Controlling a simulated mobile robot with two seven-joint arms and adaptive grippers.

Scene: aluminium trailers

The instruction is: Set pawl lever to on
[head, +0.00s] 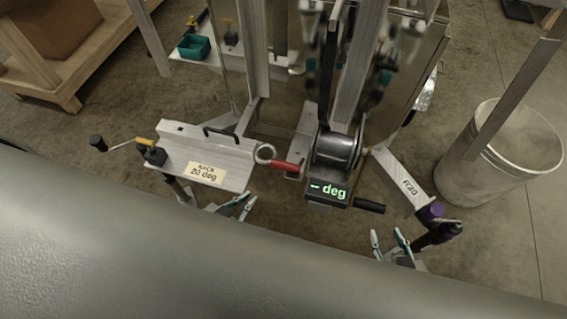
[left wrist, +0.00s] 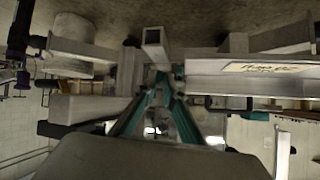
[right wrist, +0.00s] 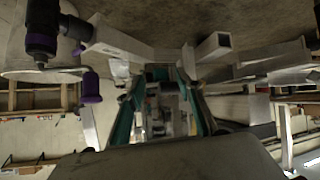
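The winch drum (head: 335,150) is mounted on the trailer post, right of centre in the head view. A red-handled lever (head: 287,166) with a metal ring end juts left from beside the drum; I take it for the pawl lever, but cannot be sure. My left gripper (head: 250,198) is below and left of this lever, under the white plate's right edge, apart from it. Its fingers converge to closely spaced tips, with nothing seen between them. My right gripper (head: 386,232) is below and right of the winch, fingers apart and empty. The lever is not clearly identifiable in the wrist views.
A plate labelled 20 deg (head: 205,172) with a black handle lies left of the winch. A display reading "– deg" (head: 328,191) and a black crank grip (head: 369,206) are at the winch's front. An R30 beam (head: 405,185) and a grey bin (head: 500,160) stand right.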

